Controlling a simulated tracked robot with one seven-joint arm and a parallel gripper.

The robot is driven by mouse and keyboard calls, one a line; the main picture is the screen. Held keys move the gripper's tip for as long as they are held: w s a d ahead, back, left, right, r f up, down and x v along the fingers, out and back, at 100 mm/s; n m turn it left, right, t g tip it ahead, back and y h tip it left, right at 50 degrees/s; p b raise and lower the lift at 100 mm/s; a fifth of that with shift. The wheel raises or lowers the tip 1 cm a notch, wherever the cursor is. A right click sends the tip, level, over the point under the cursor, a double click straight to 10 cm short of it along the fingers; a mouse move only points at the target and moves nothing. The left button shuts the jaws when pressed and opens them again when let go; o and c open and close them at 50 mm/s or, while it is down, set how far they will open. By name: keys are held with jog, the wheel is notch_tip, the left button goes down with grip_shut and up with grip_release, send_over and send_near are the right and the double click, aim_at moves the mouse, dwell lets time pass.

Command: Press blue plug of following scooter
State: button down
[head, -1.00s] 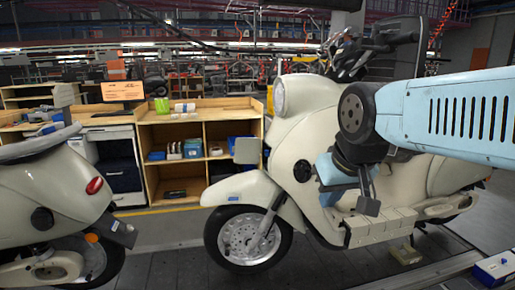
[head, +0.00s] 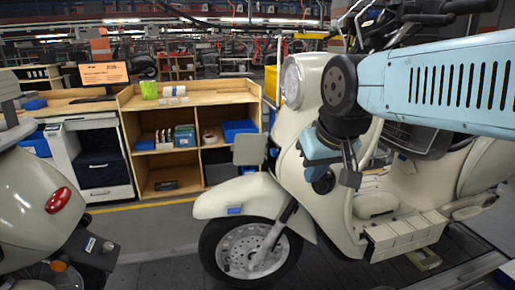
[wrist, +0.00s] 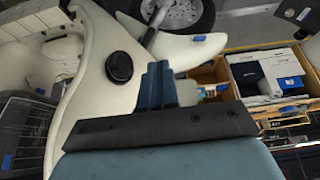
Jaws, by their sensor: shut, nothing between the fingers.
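The following scooter (head: 340,195) is cream, with its round headlight (head: 291,82) facing left. A small blue piece sits on its front fender (head: 235,210); it also shows in the wrist view (wrist: 198,38). Another blue patch (head: 274,152) shows at its front, behind the square grey panel (head: 249,149); I cannot tell which is the plug. My gripper (head: 312,152) is in front of the scooter's leg shield, above and right of the fender piece and apart from it. In the wrist view my gripper (wrist: 160,72) is shut and empty, pointing towards the fender. A black round cap (wrist: 119,67) is beside it.
The rear of another cream scooter (head: 30,200) stands at the left. A wooden shelf bench (head: 190,96) with boxes is behind. The dark slat conveyor lies below. The gap between the scooters is clear.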

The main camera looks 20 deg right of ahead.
aim_at(274, 152)
jog(key=w+a+f+h, duration=0.1)
jog(key=w+a+h, duration=0.1)
jog(key=w, duration=0.8)
jog(key=w+a+m+h, duration=0.1)
jog(key=w+a+h, duration=0.1)
jog(key=w, duration=0.8)
jog(key=w+a+f+g+h, duration=0.1)
jog(key=w+a, duration=0.3)
jog(key=w, duration=0.6)
jog(key=shift+a+f+h, duration=0.25)
jog(key=shift+f+h, duration=0.1)
jog(key=shift+h, duration=0.05)
jog(key=shift+f, duration=0.1)
jog(key=w+d+f, duration=0.3)
jog(key=d+f, duration=0.4)
jog(key=d, duration=0.1)
jog(key=shift+w+d+f, duration=0.3)
jog(key=shift+d+f, duration=0.05)
jog(key=shift+f, duration=0.05)
